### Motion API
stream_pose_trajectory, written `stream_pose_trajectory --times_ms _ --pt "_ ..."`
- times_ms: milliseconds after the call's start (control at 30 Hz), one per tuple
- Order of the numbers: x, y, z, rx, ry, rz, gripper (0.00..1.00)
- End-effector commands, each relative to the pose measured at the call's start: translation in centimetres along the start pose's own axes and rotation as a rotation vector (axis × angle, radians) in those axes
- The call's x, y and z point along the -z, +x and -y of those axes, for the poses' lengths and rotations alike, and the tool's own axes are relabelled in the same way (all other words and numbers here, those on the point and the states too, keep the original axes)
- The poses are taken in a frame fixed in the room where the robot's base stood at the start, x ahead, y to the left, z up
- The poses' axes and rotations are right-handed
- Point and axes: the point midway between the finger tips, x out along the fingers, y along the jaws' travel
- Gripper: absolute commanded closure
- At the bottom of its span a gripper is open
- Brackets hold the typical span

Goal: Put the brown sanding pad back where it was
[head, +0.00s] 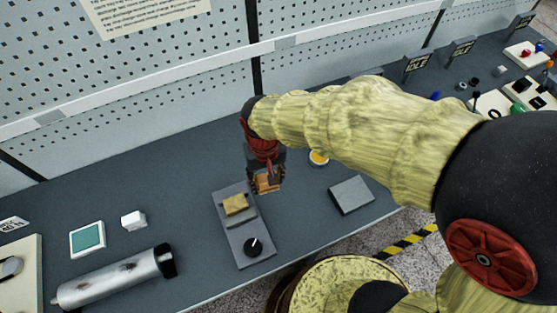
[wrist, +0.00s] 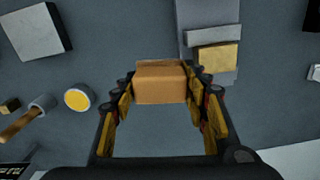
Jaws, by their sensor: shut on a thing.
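My gripper (head: 266,182) is shut on the brown sanding pad (wrist: 160,82). The pad sits between the two fingertips in the wrist view, and its lower part shows below the fingers in the head view (head: 266,184). The gripper is above the blue-grey bench, behind and to the right of a grey plate (head: 229,189) with a black dial (head: 254,246). A yellowish-tan block (head: 235,204) rests on that plate; it also shows in the wrist view (wrist: 218,57). I cannot tell exactly how high the pad is above the bench.
A grey block (head: 350,195) lies right of the dial plate. A round yellow-topped thing (head: 319,157) is partly behind my arm. A metal cylinder (head: 115,280), a teal-topped square (head: 87,239) and a white block (head: 133,219) are at left. A pegboard wall (head: 150,100) stands behind.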

Motion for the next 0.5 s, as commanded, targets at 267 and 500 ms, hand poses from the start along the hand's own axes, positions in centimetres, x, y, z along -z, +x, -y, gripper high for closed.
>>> stream_pose_trajectory --times_ms 267,500 --pt "-0.4 0.1 -0.1 0.000 -0.090 0.001 0.83" --pt "1.1 1.0 -0.6 0.000 -0.116 0.004 0.83"
